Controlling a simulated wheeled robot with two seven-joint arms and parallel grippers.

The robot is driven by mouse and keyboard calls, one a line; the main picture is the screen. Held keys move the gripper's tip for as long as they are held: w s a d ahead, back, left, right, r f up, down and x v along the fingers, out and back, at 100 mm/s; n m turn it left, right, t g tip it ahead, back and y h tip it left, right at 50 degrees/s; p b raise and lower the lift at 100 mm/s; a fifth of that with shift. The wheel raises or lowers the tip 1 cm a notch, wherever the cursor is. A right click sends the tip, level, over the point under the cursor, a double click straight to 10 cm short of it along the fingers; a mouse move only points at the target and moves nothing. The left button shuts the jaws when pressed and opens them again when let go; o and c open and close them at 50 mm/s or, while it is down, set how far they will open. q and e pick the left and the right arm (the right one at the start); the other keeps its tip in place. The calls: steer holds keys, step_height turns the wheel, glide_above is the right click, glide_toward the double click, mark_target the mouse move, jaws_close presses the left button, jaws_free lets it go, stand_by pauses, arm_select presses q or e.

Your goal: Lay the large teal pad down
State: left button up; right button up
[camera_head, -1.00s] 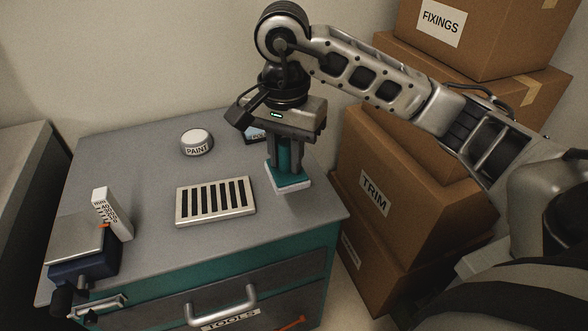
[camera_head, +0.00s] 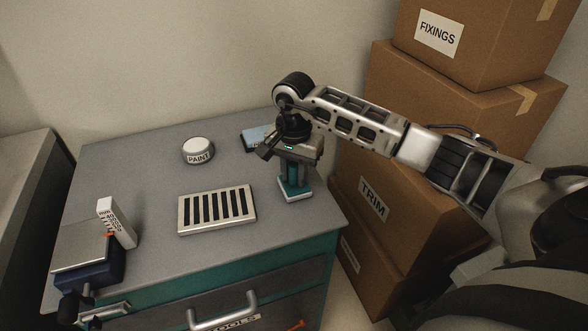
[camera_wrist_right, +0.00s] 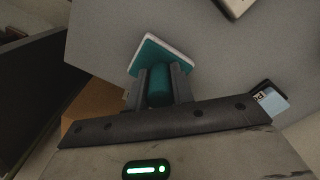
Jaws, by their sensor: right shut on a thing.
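The large teal pad (camera_head: 294,193) has a teal plate, a white underside and an upright teal handle. It is at the right side of the grey worktop (camera_head: 150,210), close to the right edge. My right gripper (camera_head: 294,175) points down and is shut on the handle. The pad looks level, at or just above the worktop; I cannot tell whether it touches. In the right wrist view the pad's plate (camera_wrist_right: 150,52) shows beyond the fingers (camera_wrist_right: 159,85), with the handle between them. My left gripper is not in view.
A slotted metal grille (camera_head: 217,209) lies left of the pad. A paint tin (camera_head: 198,151) and a blue-topped item (camera_head: 256,138) are further back. A vise (camera_head: 88,262) and a white box (camera_head: 116,223) stand at front left. Cardboard boxes (camera_head: 400,215) are stacked on the right.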

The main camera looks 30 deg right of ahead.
mark_target(294, 165)
steer(key=shift+f, duration=0.1)
steer(key=o, duration=1)
steer(key=shift+c, duration=0.2)
steer(key=shift+r, duration=0.6)
arm_select(q)
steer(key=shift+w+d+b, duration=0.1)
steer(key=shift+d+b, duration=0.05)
steer(key=shift+b, duration=0.45)
arm_select(e)
step_height(294, 165, up, 11)
steer(key=shift+r, duration=0.1)
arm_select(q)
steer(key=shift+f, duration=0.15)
arm_select(e)
steer(key=shift+a, duration=0.1)
